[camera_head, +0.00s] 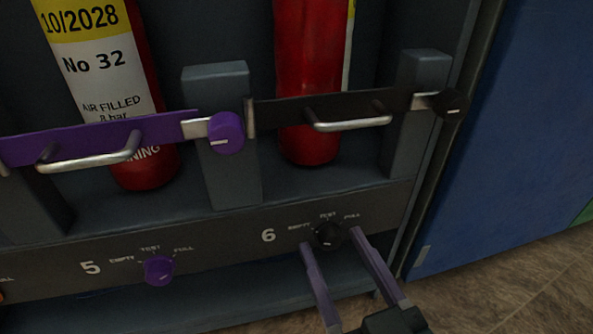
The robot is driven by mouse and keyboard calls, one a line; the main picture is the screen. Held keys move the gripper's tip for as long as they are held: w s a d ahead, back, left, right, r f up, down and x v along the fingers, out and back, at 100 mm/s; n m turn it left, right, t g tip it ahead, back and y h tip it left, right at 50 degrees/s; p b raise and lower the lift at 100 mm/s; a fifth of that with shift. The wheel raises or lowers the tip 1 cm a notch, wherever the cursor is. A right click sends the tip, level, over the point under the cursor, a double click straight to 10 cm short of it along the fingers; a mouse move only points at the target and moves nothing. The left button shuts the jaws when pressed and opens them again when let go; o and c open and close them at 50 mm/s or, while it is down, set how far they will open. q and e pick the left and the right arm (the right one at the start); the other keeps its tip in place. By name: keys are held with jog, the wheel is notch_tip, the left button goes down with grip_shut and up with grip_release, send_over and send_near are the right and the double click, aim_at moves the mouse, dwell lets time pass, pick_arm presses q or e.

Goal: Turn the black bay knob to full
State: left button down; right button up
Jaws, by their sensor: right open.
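The black bay knob (327,235) sits on the grey panel strip beside the number 6, at the lower middle right. The labels EMPTY, TEST and FULL arc above it. The knob's pointer is too small to read surely. My right gripper (331,239) comes in from the lower right with its two purple-grey fingers apart, one on each side of the knob. I cannot tell whether either finger touches it. My left gripper is not in view.
A purple knob (159,270) sits at bay 5. Above are a purple bar (80,143) and a black bar (290,112) with metal handles, across red cylinders (308,60). A purple latch knob (226,132) and a black one (452,103) end the bars. A blue wall stands right.

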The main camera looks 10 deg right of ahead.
jog(key=shift+s+d, duration=0.1)
jog(key=shift+s, duration=0.1)
jog(key=shift+w, duration=0.2)
jog(key=c, duration=0.4)
grip_shut()
